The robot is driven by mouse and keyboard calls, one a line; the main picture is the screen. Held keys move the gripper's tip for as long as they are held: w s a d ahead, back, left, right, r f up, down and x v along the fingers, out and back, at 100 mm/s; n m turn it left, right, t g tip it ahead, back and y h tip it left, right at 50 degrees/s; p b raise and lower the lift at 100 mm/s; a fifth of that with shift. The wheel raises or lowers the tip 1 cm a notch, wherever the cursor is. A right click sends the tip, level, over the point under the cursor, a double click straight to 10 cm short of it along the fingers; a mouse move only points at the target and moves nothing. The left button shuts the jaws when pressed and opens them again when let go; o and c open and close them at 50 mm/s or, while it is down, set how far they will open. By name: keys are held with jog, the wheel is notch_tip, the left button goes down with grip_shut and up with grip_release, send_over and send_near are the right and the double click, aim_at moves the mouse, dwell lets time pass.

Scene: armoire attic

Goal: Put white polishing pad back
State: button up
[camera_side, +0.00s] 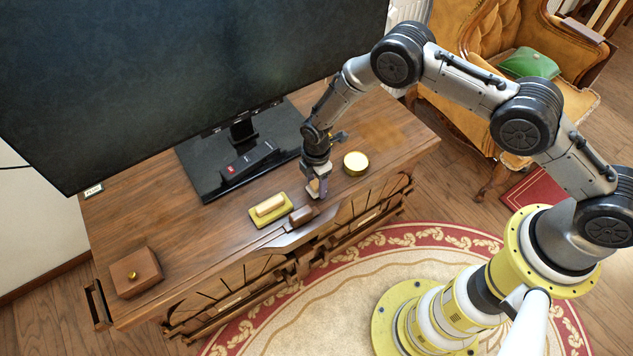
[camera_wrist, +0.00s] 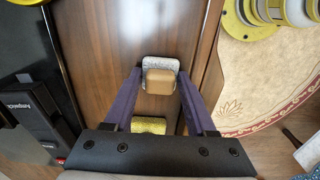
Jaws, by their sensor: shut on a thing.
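My gripper (camera_side: 318,194) is low over the wooden desk top, near its front edge. In the wrist view the white polishing pad (camera_wrist: 152,64), with a tan block (camera_wrist: 160,82) as its grip, lies between the two purple fingertips. My gripper is shut on it. In the side view the pad is mostly hidden by the fingers, and I cannot tell whether it touches the desk. A yellow pad (camera_side: 257,222) with a tan wooden block on top lies to the left of my gripper. It also shows in the wrist view (camera_wrist: 148,125), nearer my palm.
A dark brown block (camera_side: 302,215) is at the front edge beside my gripper. A round yellow tin (camera_side: 356,162) stands to the right. A large screen (camera_side: 180,70) on a black base (camera_side: 215,178) stands behind. A wooden box (camera_side: 136,273) is at far left.

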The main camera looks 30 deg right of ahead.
aim_at(317, 183)
jog(key=o, duration=1.2)
notch_tip(317, 183, up, 12)
jog(key=shift+r, duration=0.15)
